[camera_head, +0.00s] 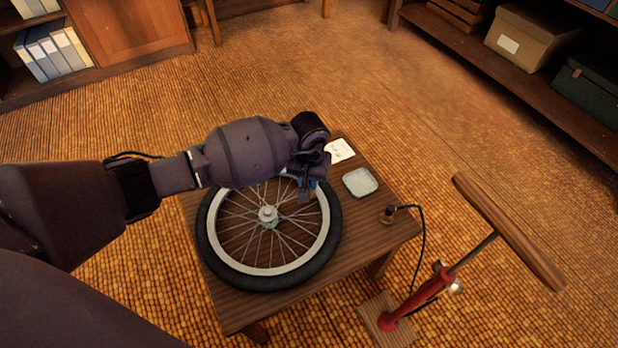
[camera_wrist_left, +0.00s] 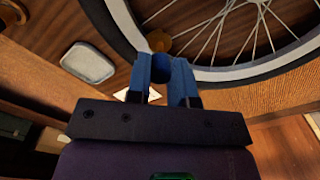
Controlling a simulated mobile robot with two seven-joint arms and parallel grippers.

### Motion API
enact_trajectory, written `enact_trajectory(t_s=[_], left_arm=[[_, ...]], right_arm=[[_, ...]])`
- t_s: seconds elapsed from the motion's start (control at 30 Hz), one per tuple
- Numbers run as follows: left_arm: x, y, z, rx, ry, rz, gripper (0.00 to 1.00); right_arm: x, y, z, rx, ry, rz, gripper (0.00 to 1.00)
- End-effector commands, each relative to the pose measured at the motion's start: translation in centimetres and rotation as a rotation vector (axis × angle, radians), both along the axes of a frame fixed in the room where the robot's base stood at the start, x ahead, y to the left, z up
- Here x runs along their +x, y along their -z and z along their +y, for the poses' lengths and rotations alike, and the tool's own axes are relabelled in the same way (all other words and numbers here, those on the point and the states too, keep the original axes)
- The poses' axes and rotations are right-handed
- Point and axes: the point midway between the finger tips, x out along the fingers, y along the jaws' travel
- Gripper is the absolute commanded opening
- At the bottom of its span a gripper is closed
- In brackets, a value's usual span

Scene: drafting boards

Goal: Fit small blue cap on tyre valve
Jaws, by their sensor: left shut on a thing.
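My left gripper (camera_head: 307,194) is over the wheel, at the inner side of its rim on the right. In the left wrist view, the small blue cap (camera_wrist_left: 160,68) sits between the fingertips of this gripper (camera_wrist_left: 164,72), which is shut on it. The wheel (camera_head: 213,249) lies flat on a small wooden table, with a black tyre, pale rim and spokes. A brass-coloured thing (camera_wrist_left: 158,44) shows just beyond the cap; I cannot tell whether it is the valve or whether the cap touches it. The tyre valve is not clearly visible. My right gripper is out of view.
The wooden table (camera_head: 372,238) also holds a pale shallow tray (camera_head: 360,182) and a white card (camera_head: 340,150) at the back right. A red pump (camera_head: 432,291) with a wooden handle stands on the floor at right. Its black hose (camera_head: 424,236) reaches the table's right edge.

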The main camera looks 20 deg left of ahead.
Motion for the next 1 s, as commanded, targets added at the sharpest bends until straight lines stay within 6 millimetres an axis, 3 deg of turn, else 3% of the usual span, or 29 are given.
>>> enact_trajectory(t_s=[1.0], left_arm=[[0.0,2.2,0.0,0.0,0.0,0.002,0.0]], right_arm=[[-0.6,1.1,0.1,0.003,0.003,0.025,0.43]])
